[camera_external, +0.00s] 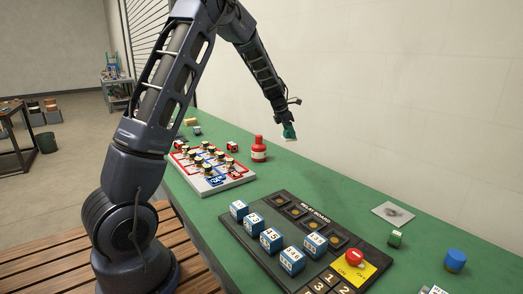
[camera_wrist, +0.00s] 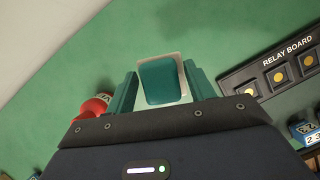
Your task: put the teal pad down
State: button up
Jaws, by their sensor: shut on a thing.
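The teal pad (camera_wrist: 164,80) has a pale backing that shows around its edge. In the wrist view it sits between the two teal fingers of my gripper (camera_wrist: 160,92), which is shut on it. In the external view my gripper (camera_external: 289,130) points down and holds the pad above the green bench (camera_external: 330,188), near the wall. The pad's pale lower edge shows just under the fingers. It looks clear of the bench, though the exact height is hard to tell.
A red bottle (camera_external: 259,150) stands left of my gripper. A white grid board (camera_external: 215,187) with several pieces is further left. The black relay board (camera_external: 262,222) with blue blocks is in front.

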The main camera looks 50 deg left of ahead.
jog(key=shift+d+r, duration=0.25)
jog(key=shift+r, duration=0.05)
jog(key=d+m+g+h, duration=0.35)
jog(key=d+m, duration=1.05)
jog(key=d, duration=0.9)
jog(key=shift+g+y, duration=0.35)
jog(key=shift+g, duration=0.1)
jog(key=f, duration=1.9)
jog(key=shift+d+f, duration=0.25)
jog(key=o, duration=1)
jog(key=shift+f, duration=0.1)
jog(key=shift+c, duration=0.2)
